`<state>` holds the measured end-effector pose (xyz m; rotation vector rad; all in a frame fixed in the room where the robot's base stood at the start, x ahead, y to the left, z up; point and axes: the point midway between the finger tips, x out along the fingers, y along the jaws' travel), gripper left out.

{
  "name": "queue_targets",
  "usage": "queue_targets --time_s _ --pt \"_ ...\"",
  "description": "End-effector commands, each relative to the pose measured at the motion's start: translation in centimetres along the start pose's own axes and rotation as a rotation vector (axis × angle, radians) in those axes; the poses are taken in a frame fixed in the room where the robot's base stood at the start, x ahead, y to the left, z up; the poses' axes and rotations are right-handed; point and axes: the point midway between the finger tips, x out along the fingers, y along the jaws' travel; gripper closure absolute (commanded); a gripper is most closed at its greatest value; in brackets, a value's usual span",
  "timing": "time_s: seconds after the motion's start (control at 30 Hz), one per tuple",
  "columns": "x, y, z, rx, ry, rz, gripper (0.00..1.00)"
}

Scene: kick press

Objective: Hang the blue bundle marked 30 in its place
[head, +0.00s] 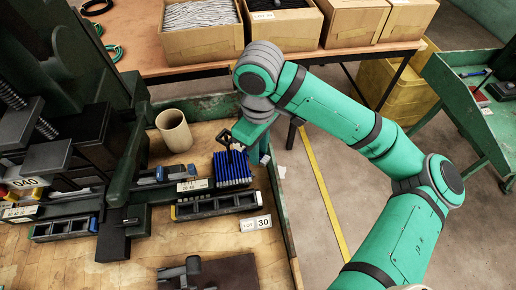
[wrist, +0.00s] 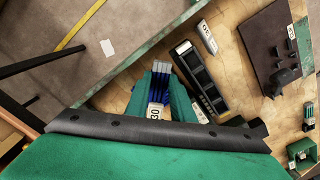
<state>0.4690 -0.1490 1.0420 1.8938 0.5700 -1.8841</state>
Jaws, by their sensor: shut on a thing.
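The blue bundle (head: 233,167) is a block of dark blue rods at the right side of the wooden bench. My gripper (head: 240,143) is at its upper end. In the wrist view the bundle (wrist: 160,72) lies between my two green fingers, which are shut on it. A white tag marked 30 (wrist: 155,112) shows there between the fingers. A white card reading LOT 30 (head: 256,223) lies near the bench's right edge, in front of a long black tray (head: 216,205). This tray (wrist: 200,80) is right beside the fingers in the wrist view.
A beige cup (head: 174,130) stands behind the tray. The dark press (head: 85,120) fills the left. A dark plate (head: 225,274) with a small black tool is at the front. Cardboard boxes (head: 200,40) stand on a table behind. Open floor lies to the right.

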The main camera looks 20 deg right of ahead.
Motion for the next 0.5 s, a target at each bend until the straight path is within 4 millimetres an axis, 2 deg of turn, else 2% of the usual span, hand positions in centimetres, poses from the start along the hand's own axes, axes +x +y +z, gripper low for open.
queue_targets --time_s 0.5 --pt "2.2 -0.1 0.0 0.000 0.000 -0.002 1.00"
